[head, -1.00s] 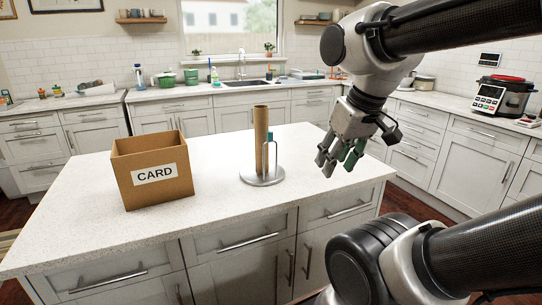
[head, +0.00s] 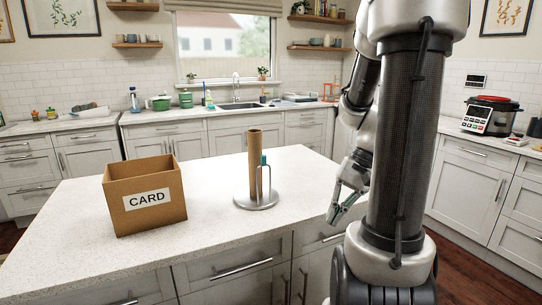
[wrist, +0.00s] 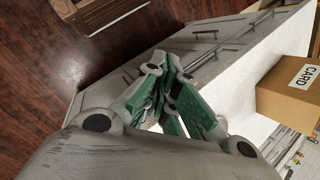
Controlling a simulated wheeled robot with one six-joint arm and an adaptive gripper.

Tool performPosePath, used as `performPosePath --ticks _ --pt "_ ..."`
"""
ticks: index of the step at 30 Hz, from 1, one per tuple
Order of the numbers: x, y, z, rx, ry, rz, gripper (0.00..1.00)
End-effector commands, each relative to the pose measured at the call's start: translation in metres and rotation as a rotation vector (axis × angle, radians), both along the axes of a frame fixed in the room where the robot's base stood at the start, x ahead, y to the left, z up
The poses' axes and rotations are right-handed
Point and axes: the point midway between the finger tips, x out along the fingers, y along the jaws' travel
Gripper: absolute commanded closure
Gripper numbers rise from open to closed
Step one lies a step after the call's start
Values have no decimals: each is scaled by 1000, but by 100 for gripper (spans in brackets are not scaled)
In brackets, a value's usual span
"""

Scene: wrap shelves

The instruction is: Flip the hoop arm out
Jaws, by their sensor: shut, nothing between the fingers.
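A paper-towel holder with a round metal base (head: 243,203) stands on the island counter in the head view. A bare brown cardboard tube (head: 253,152) stands upright on it. The thin metal hoop arm (head: 258,182), with a teal piece (head: 264,160) at its top, stands upright close beside the tube's right side. My gripper (head: 333,216) is to the right of the holder, apart from it, near the counter's right edge, pointing down-left. It is shut and empty. Its green-padded fingers show in the wrist view (wrist: 172,95), where the holder is not visible.
An open cardboard box marked CARD (head: 146,214) stands left of the holder; it also shows in the wrist view (wrist: 286,100). The white island counter (head: 215,250) is clear between the holder and my gripper. Wooden floor lies beyond the island's right side.

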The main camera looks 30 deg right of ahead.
Motion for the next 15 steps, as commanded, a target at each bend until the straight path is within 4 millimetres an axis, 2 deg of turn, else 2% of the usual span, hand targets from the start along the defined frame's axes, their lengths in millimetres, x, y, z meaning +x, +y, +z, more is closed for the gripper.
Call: performPosePath --ticks 3,5,8,11,12,14,15 --pt "26 -1 -15 206 -24 -123 100" --pt "45 -3 -18 314 -68 -180 100" --pt "84 -11 -19 486 -194 -270 100" --pt "133 -26 -6 632 -399 -332 100" --pt "152 -29 4 670 -492 -336 100" --pt "175 -33 25 703 -632 -324 100" --pt "187 -36 41 712 -725 -310 100"
